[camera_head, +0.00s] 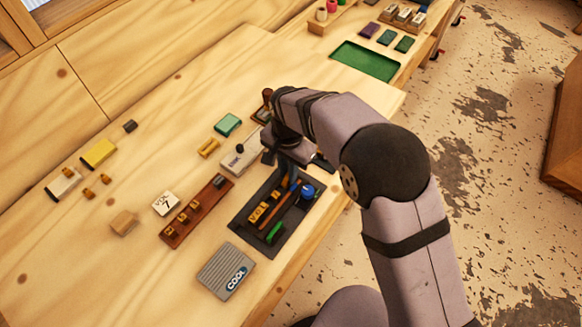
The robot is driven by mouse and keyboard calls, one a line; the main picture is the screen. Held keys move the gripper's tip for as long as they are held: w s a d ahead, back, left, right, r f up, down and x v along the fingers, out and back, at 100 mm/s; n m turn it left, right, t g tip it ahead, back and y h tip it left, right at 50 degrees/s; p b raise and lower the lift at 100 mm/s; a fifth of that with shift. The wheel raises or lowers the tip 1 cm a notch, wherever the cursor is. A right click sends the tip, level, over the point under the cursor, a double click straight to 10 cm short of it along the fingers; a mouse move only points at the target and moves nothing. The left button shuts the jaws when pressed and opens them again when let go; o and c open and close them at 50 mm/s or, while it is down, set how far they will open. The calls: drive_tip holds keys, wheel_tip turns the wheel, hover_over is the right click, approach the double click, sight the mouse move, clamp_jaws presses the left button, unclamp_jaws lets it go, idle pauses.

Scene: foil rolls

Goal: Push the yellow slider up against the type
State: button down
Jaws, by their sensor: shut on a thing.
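A dark tray (240,222) lies near the front edge of the bench. A row of yellow-orange type (259,211) with dark letters lies slantwise in it. A small yellow-orange piece, which looks like the yellow slider (284,182), shows at the upper end of that row, just below my gripper (288,170). My gripper points down over the upper part of the tray and is shut, apparently on this slider. The fingertips are partly hidden by my wrist, so the exact contact and any gap to the type are not clear.
A thin orange stick, a blue knob (307,191) and a green piece (274,232) lie in the tray. Bench at lower left is clear.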

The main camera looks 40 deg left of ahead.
sight(284, 186)
drive_tip(key=shift+s, duration=1.15)
drive_tip(key=c, duration=1.7)
unclamp_jaws()
drive_tip(key=shift+c, duration=0.2)
wheel_tip(284, 186, up, 7)
drive_tip(key=b, duration=0.2)
drive_tip(key=shift+r, duration=0.2)
drive_tip(key=shift+c, duration=0.3)
